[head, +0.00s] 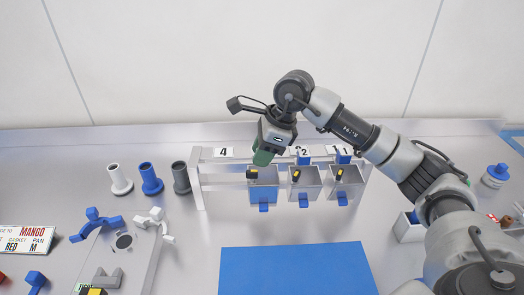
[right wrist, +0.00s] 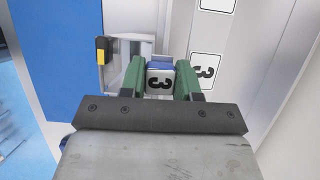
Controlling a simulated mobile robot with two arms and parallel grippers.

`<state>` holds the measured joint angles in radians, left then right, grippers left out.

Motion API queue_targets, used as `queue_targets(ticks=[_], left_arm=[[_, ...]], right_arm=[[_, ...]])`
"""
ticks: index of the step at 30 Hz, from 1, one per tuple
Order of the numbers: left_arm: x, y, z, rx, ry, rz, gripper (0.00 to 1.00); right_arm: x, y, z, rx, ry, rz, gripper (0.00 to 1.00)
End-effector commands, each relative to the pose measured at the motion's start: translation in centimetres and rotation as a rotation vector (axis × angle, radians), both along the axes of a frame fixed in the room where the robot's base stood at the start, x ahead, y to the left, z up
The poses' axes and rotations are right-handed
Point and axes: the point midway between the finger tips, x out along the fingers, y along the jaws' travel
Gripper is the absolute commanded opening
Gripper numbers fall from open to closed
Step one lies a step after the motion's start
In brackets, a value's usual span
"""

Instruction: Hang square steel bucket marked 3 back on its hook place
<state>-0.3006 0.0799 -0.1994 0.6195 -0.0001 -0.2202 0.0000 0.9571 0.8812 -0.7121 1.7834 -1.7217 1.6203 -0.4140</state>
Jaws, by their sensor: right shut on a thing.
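My right gripper (head: 262,158) has green fingers and points down at the rack. In the right wrist view its fingers (right wrist: 160,80) are shut on the blue tab with a white "3" plate (right wrist: 159,82) of the square steel bucket. The bucket marked 3 (head: 263,192) shows below the gripper in the head view, in line with two other buckets. A plate marked 3 on the rack (right wrist: 207,68) shows beside the fingers. The gripper hides the hook place, so I cannot tell whether the bucket rests on it. My left gripper is not in view.
The rack (head: 200,185) carries plates marked 4, 2 and 1. Two steel buckets (head: 304,185) (head: 343,182) hang close on the right. The place under 4 is empty. A blue mat (head: 295,270) lies clear in front. Several upright spools (head: 151,180) stand left.

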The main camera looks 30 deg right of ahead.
Motion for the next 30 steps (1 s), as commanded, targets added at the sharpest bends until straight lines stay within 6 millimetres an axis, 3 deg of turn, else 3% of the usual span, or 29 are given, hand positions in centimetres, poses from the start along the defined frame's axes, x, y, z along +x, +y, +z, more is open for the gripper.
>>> queue_targets(ticks=[24, 25, 30], left_arm=[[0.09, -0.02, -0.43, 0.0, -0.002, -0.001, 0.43], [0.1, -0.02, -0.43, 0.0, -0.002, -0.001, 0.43], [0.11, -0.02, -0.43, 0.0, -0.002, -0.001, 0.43]], right_arm=[[-0.02, 0.02, -0.13, 0.001, -0.002, 0.0, 0.0], [-0.02, 0.02, -0.13, 0.001, -0.002, 0.0, 0.33], [-0.03, 0.02, -0.15, 0.001, -0.001, 0.0, 0.59]])
